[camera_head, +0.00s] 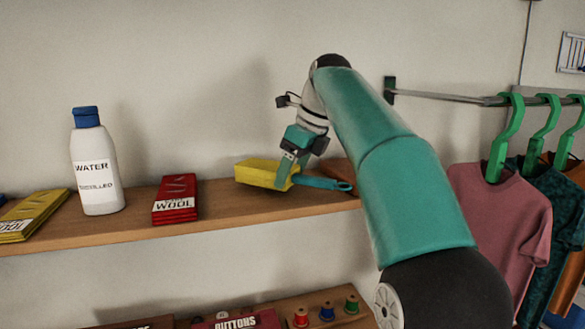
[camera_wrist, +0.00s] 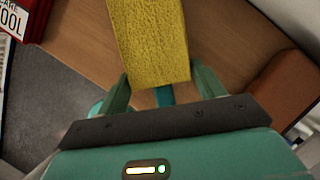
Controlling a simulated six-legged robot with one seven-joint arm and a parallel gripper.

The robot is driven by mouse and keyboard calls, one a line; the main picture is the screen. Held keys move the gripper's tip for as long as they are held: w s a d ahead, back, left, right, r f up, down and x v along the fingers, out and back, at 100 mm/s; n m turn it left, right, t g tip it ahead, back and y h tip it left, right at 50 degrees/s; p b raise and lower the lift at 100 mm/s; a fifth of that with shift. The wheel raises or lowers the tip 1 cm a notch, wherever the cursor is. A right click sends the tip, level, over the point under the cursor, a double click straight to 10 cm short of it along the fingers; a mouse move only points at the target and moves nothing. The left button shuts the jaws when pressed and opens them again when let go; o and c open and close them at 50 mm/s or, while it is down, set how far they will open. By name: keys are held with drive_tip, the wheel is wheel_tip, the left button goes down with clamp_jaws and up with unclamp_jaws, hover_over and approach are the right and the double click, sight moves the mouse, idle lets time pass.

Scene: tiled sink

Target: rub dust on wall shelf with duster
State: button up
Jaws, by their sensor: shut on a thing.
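The duster has a yellow block head (camera_head: 262,174) and a teal handle (camera_head: 322,183). My gripper (camera_head: 287,172) is shut on the duster close to where the head meets the handle. The head is over the wooden wall shelf (camera_head: 233,208), at or just above its surface; I cannot tell if it touches. In the wrist view the yellow head (camera_wrist: 150,40) points away from my gripper (camera_wrist: 160,90), above the shelf board (camera_wrist: 215,45). No dust can be made out on the shelf.
A brown object (camera_head: 340,168) lies behind the handle. Shirts (camera_head: 505,220) hang from a rail at right. Buttons and spools (camera_head: 325,306) sit below.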

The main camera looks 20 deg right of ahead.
sight(297, 206)
drive_tip(key=shift+f, duration=0.75)
drive_tip(key=shift+s, duration=0.1)
drive_tip(key=shift+s+f, duration=0.2)
drive_tip(key=shift+s, duration=3.4)
drive_tip(key=shift+r, duration=0.1)
drive_tip(key=shift+w, duration=0.15)
drive_tip(key=shift+w+r, duration=0.15)
drive_tip(key=shift+w, duration=3.4)
